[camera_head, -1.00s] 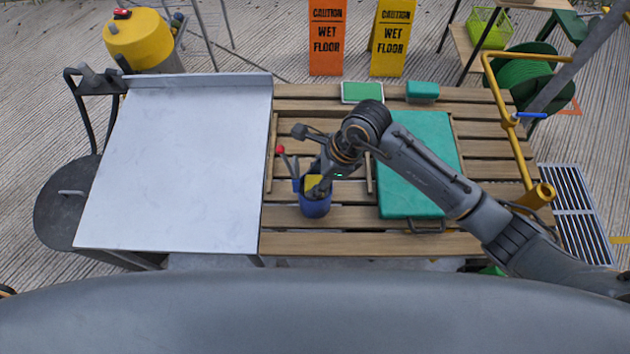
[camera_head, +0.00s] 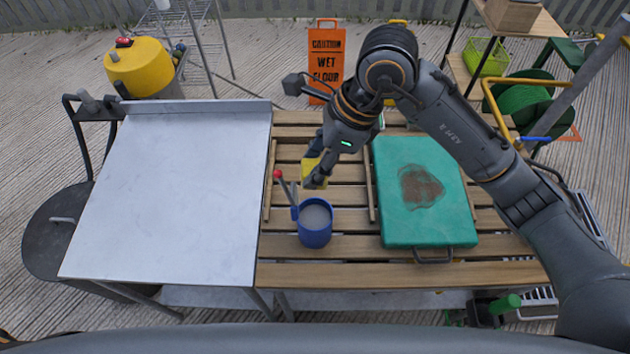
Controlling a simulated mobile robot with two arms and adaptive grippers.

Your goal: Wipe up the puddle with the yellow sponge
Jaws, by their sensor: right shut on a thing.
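The yellow sponge (camera_head: 312,172) is held in my right gripper (camera_head: 318,176), above the wooden slatted table and just above and behind the blue cup (camera_head: 313,230). The gripper is shut on it and hides part of it. A brown, wet-looking puddle (camera_head: 421,187) lies on the green board (camera_head: 428,226) at the right of the table. The sponge is apart from the puddle, to its left. My left gripper is out of view.
The blue cup holds greyish contents, and a red-tipped tool (camera_head: 284,184) leans at its left. A bare metal sheet (camera_head: 165,190) covers the left side. An orange wet-floor sign (camera_head: 326,50) stands behind the table.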

